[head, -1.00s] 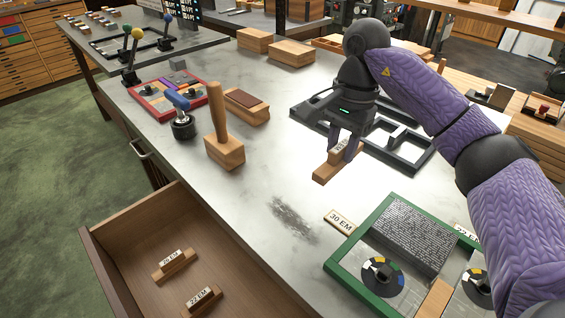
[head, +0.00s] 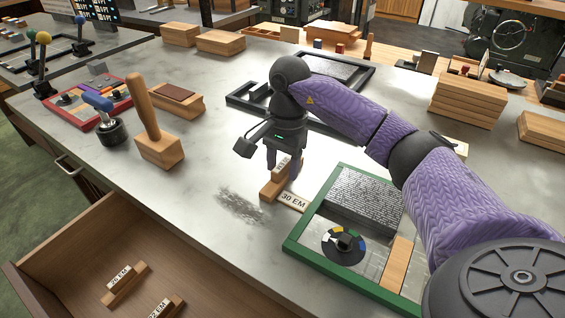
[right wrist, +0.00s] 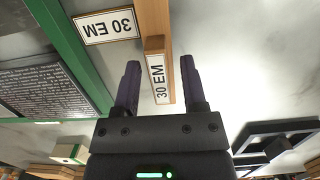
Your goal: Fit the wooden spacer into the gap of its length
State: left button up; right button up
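The wooden spacer (head: 268,190) is a light block with a raised grip labelled 30 EM. It also shows in the right wrist view (right wrist: 157,75), with its grip between my two fingers. A white 30 EM label (head: 293,200) lies just right of the spacer, by the corner of a green frame (head: 312,262). The frame holds a grey type block (head: 367,196), a round dial (head: 343,244) and a wooden strip (head: 397,262). My left gripper is not in view.
An open drawer (head: 60,262) at front left holds spacers labelled 26 EM (head: 125,284) and 22 EM (head: 165,308). A wooden mallet (head: 158,148), a blue-handled tool (head: 108,128) and a red frame (head: 62,114) stand left. Black frames (head: 245,95) lie behind my arm.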

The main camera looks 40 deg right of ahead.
aim_at(287, 159)
jog(key=shift+o, duration=0.7)
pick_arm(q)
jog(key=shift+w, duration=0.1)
pick_arm(e)
jog(key=shift+r, duration=0.15)
pick_arm(q)
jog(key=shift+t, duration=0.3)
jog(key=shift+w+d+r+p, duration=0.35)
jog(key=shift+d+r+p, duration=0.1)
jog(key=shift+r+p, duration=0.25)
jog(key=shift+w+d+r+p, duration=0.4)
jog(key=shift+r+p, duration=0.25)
jog(key=shift+p, duration=0.1)
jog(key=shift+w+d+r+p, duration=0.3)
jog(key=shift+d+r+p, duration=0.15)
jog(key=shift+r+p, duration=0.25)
pick_arm(e)
notch_tip(287, 159, up, 12)
jog(key=d, duration=0.1)
jog(key=shift+w+d, duration=0.2)
jog(key=shift+w, duration=0.05)
